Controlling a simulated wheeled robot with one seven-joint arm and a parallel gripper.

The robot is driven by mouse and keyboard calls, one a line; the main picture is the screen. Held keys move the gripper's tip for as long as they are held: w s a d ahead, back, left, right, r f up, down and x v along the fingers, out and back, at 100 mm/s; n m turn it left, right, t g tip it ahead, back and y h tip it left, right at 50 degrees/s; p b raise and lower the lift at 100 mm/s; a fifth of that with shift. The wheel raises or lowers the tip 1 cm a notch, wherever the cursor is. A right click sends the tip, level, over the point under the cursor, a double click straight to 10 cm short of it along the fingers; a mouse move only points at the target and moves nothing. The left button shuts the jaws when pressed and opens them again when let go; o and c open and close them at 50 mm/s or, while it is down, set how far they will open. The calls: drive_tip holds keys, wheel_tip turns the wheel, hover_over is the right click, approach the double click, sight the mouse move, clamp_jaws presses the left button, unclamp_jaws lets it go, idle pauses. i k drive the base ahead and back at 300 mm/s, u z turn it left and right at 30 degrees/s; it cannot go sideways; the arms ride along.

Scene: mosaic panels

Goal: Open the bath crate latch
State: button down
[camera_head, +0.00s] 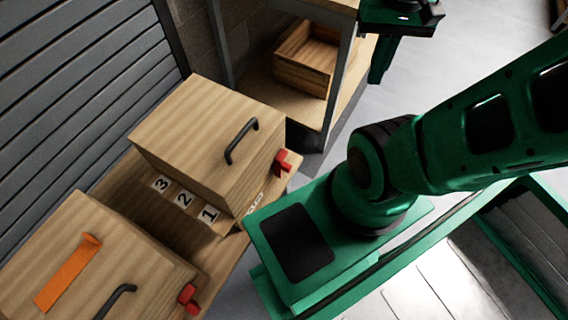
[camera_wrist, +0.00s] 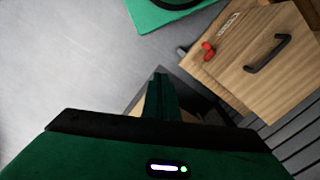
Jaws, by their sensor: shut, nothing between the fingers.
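Two wooden crates with black bar handles and red latches stand at the left in the head view. The far crate (camera_head: 190,125) has its red latch (camera_head: 283,162) at the lower right of its front. The near crate (camera_head: 75,245) has a red latch (camera_head: 188,299) too. I cannot tell which is the bath crate; a small label (camera_head: 254,199) is unreadable. My gripper (camera_head: 379,75) is shut and empty at the top, apart from both crates. In the wrist view my gripper (camera_wrist: 160,80) points away from a crate (camera_wrist: 262,65) with a red latch (camera_wrist: 208,51).
An open wooden box (camera_head: 306,58) sits on a shelf (camera_head: 262,83) behind the far crate. Number cards (camera_head: 184,200) lie between the crates. An orange strip (camera_head: 66,275) lies on the near crate. Grey slats (camera_head: 80,100) stand behind. Floor (camera_wrist: 60,70) is clear left of my gripper.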

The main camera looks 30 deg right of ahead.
sight(279, 165)
drive_tip(key=z, duration=1.15)
drive_tip(key=k, duration=1.95)
drive_tip(key=u, duration=0.95)
drive_tip(key=i, duration=0.95)
drive_tip(key=z, duration=0.05)
